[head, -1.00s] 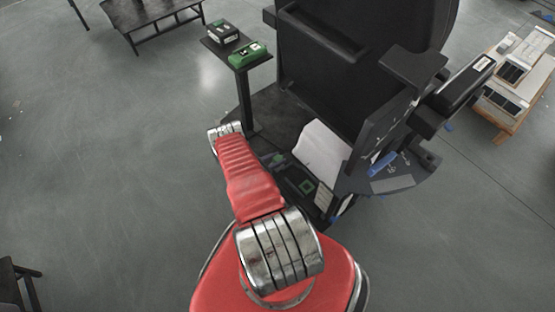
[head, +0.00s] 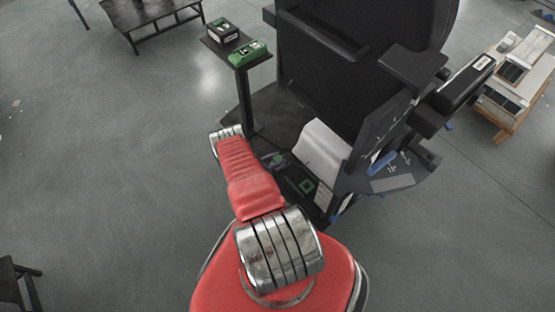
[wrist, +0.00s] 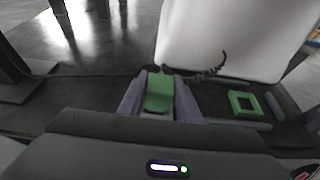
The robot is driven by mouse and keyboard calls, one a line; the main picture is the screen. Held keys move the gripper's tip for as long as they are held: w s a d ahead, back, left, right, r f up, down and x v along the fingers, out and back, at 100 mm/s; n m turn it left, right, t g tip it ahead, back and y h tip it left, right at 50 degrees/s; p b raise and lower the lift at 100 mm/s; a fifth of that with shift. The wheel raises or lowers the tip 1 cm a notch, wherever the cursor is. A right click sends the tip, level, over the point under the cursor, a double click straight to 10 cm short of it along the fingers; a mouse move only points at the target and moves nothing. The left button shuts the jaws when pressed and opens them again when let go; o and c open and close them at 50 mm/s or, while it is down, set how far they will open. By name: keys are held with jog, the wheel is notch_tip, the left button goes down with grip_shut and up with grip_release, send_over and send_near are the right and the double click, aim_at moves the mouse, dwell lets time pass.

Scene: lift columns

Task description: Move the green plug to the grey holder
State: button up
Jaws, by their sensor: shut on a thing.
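In the wrist view the green plug (wrist: 159,92) sits between the two purple-grey fingers of my gripper (wrist: 160,100), which is shut on it. A thin dark cable trails to the right of it. To the right, a green square frame (wrist: 245,104) lies on a dark surface with grey bars around it; I cannot tell whether this is the grey holder. In the head view the green square frame (head: 307,186) shows to the right of my gripper (head: 276,160), which is small and partly hidden by the arm.
A white panel (wrist: 235,38) stands close behind the gripper. A tall black cabinet (head: 350,60) rises beyond. A small black stand (head: 241,66) holds a green box (head: 248,52) and a black box (head: 222,31). Open floor lies to the left.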

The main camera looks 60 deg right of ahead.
jog(key=shift+f, duration=0.45)
dwell(0.3)
jog(key=o, duration=1.2)
jog(key=shift+c, duration=0.2)
jog(key=shift+o, duration=1)
jog(key=shift+r, duration=0.15)
jog(key=shift+r, duration=3.4)
